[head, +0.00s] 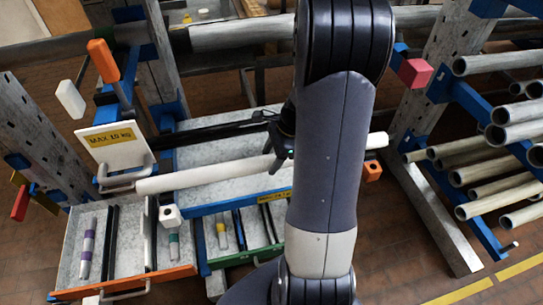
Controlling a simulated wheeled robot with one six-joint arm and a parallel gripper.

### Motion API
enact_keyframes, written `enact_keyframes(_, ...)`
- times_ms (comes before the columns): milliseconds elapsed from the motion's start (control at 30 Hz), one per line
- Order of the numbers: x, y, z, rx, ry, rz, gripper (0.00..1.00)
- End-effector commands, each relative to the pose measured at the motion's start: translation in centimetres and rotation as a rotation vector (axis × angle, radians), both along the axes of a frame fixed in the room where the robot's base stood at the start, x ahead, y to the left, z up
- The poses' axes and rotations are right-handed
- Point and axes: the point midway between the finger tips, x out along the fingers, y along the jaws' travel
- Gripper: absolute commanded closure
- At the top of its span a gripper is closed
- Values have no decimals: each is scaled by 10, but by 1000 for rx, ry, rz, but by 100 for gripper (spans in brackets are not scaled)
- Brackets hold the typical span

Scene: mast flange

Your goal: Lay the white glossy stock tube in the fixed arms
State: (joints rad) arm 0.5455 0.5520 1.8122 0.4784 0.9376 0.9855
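The white stock tube (215,173) runs across the middle of the head view, its right end slightly higher in the picture. My arm hides part of it, and its right end (377,141) shows beyond the arm. My gripper (273,158) is at the tube's middle, its dark fingers overlapping it; whether they are closed on it is unclear. Blue fixed arms stand out from the posts with coloured end blocks: a red block (416,72) at upper right, an orange block (372,170) just below the tube's right end, and a white block (170,215) below its left part.
A lever with an orange grip (103,61) and a white "MAX 20 KG" plate (114,146) are at left, near the tube's left end. Open drawers with an orange front (130,285) and a green front (245,256) lie below. Several grey pipes (495,195) fill the right rack.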

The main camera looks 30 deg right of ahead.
Motion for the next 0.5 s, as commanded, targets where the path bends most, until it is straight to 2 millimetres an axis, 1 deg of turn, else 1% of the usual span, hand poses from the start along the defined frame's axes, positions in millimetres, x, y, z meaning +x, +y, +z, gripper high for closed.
enact_keyframes(33, 0, 0, 0, 0, 0, 0, 38)
enact_keyframes(100, 0, 0, 0, 0, 0, 0, 33)
enact_keyframes(133, 0, 0, 0, 0, 0, 0, 32)
enact_keyframes(367, -1, 0, 0, 0, 1, 0, 32)
enact_keyframes(500, -1, -5, 12, -2, -3, 0, 32)
